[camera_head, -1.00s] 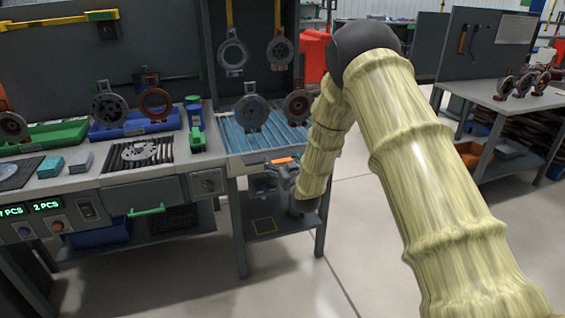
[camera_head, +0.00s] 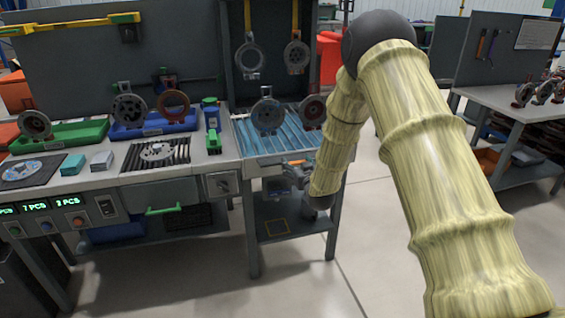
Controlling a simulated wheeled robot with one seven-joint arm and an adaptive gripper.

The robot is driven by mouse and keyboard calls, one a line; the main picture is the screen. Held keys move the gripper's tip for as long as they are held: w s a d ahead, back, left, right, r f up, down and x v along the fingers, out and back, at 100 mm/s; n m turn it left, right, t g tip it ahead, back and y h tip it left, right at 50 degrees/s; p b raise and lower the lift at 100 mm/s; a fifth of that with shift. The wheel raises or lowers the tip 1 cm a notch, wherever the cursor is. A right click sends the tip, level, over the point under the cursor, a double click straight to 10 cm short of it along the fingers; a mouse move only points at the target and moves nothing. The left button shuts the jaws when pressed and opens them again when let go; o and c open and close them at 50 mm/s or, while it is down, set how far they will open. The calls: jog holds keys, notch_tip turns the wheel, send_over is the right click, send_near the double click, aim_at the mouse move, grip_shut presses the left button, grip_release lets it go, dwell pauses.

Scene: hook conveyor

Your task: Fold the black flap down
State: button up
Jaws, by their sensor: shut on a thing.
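My gripper (camera_head: 287,180) is small and grey in the head view, low at the front of the blue slatted table (camera_head: 268,137), left of my forearm. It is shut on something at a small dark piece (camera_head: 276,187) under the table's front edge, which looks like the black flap. The flap's outline and angle are too small to make out, and my gripper and wrist partly cover it. A small orange part (camera_head: 297,162) shows just above the gripper.
A grey workbench (camera_head: 165,190) with blue and green trays adjoins on the left. Round metal parts hang from hooks above, one (camera_head: 267,112) over the slatted table. A lower shelf (camera_head: 290,222) lies beneath my gripper. Open floor is in front.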

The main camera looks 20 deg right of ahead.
jog(key=shift+w+r, duration=0.2)
jog(key=shift+r, duration=0.25)
jog(key=shift+w+r, duration=0.2)
jog(key=shift+r, duration=0.25)
jog(key=shift+f, duration=0.1)
jog(key=o, duration=1.1)
jog(key=shift+s, duration=0.1)
jog(key=o, duration=0.3)
jog(key=shift+f, duration=0.35)
jog(key=shift+o, duration=0.3)
jog(key=shift+w+f, duration=0.25)
jog(key=shift+w, duration=0.05)
jog(key=shift+s+r, duration=0.2)
jog(key=shift+s, duration=0.05)
jog(key=shift+s+f, duration=0.1)
jog(key=shift+s, duration=0.2)
jog(key=s+r, duration=0.1)
jog(key=s, duration=1)
jog(key=shift+s+a, duration=0.15)
jog(key=shift+r, duration=0.1)
